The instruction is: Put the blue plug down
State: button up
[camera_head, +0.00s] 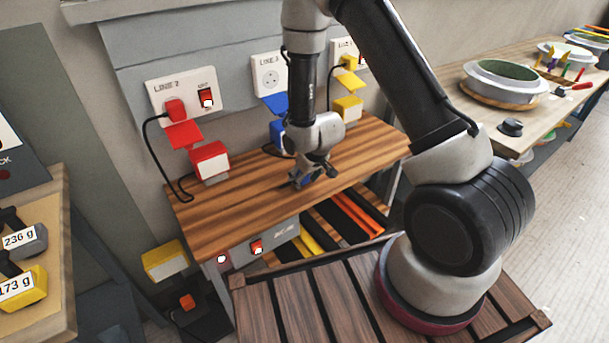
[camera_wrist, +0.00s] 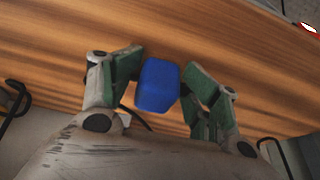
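The blue plug (camera_wrist: 158,86) sits between the two green-padded fingers of my gripper (camera_wrist: 161,72), with the pads close against its sides. A dark cord shows below it in the wrist view. In the head view my gripper (camera_head: 313,178) points down just above the wooden bench top (camera_head: 232,217), near its front edge, and the blue plug (camera_head: 299,178) is mostly hidden by the fingers. I cannot tell whether the plug touches the wood. The LINE 3 socket (camera_head: 270,78) on the wall has no plug in it.
A red plug (camera_head: 176,110) is in the LINE 2 socket, with a red box (camera_head: 209,160) below. A blue box (camera_head: 277,131) and a yellow box (camera_head: 348,108) stand along the wall. The bench is clear to the left of my gripper.

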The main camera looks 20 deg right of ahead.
jog(key=shift+r, duration=0.25)
jog(key=s+d+r+m, duration=0.1)
jog(key=s+d+r, duration=0.25)
jog(key=r, duration=0.65)
jog(key=s+d+r, duration=0.3)
jog(key=s+r, duration=0.1)
jog(key=r, duration=0.5)
jog(key=s+d+r+m, duration=0.1)
jog(key=s+d+r, duration=0.25)
jog(key=r, duration=0.65)
jog(key=s+d+r, duration=0.2)
jog(key=s+r, duration=0.3)
jog(key=s, duration=0.3)
jog(key=s+d+r+m+h, duration=0.1)
jog(key=s+r, duration=0.3)
jog(key=s, duration=0.4)
jog(key=shift+s+d+r+m, duration=0.25)
jog(key=shift+d+r+m, duration=0.1)
jog(key=shift+d, duration=0.5)
